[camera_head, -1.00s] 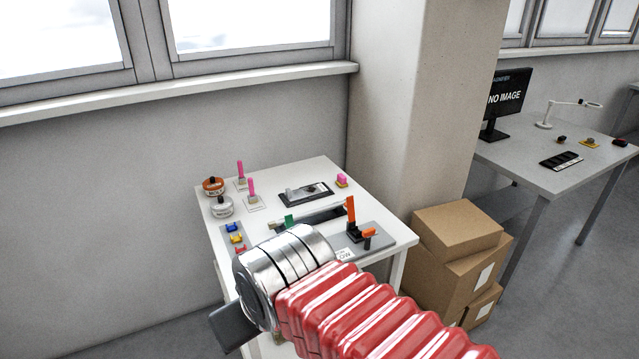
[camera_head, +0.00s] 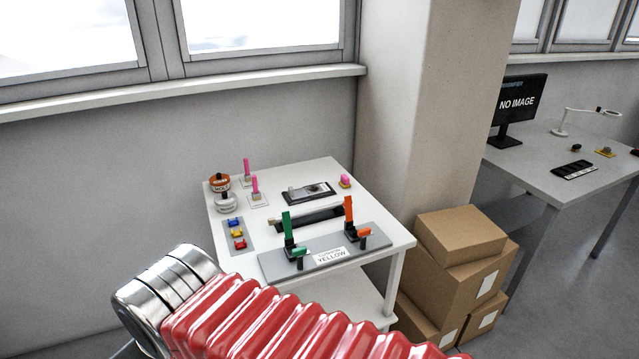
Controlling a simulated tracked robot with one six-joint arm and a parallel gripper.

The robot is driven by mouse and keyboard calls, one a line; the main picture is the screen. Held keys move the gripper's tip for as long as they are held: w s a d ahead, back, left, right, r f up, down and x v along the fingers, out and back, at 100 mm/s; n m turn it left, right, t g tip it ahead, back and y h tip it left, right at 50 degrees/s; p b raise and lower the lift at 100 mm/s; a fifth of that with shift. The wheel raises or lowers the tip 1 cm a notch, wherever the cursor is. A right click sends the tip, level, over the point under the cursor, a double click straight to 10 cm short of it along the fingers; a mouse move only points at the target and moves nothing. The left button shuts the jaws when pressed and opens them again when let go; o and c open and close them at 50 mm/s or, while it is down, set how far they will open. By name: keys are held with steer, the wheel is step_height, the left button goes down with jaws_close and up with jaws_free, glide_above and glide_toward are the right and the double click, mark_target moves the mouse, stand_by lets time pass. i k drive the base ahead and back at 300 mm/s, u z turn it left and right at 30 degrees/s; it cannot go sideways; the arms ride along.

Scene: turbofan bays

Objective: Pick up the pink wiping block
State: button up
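My arm, with a red ribbed sleeve and a metal wrist, crosses the bottom of the picture. Only a dark sliver of my gripper (camera_head: 128,351) shows below the wrist at the lower left. Its fingers are hidden or out of the picture. It is in front of the table and well apart from the pink block.
Cardboard boxes (camera_head: 462,235) and a pillar (camera_head: 425,100) stand at the right.

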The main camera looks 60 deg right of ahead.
mark_target(345, 182)
steer(key=u, duration=0.65)
steer(key=k, duration=1.75)
steer(key=z, duration=1.35)
steer(key=i, duration=0.55)
steer(key=u, duration=0.05)
